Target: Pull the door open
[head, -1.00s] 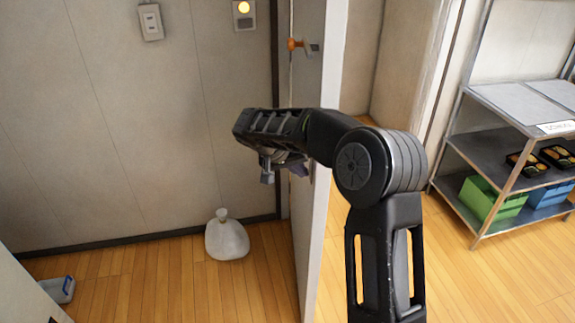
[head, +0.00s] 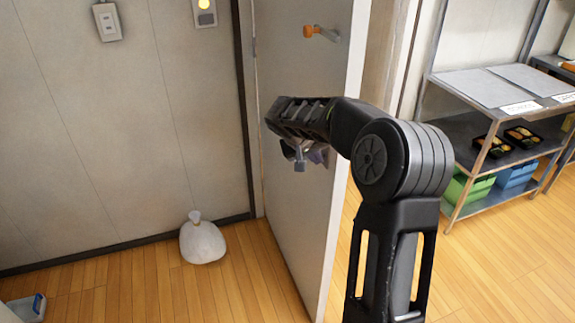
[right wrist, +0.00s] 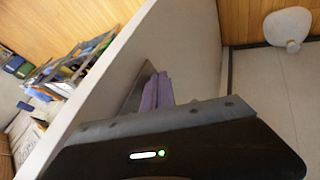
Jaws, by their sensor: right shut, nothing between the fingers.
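A grey door (head: 330,90) stands ajar in the middle of the head view, its free edge toward me. An orange knob (head: 320,32) sticks out high on its face. My right gripper (head: 308,162) is shut and empty, at the door's left face near the free edge and well below the knob. In the right wrist view its purplish fingers (right wrist: 157,90) lie close against the door panel (right wrist: 190,45); I cannot tell whether they touch. My arm hides part of the door's edge. My left gripper is not in view.
A white tied bag (head: 202,242) sits on the wooden floor left of the door. A metal shelf (head: 500,120) with bento trays (head: 520,136) and green and blue bins stands to the right. A small blue-grey tray (head: 28,307) lies bottom left. Floor between bag and door is clear.

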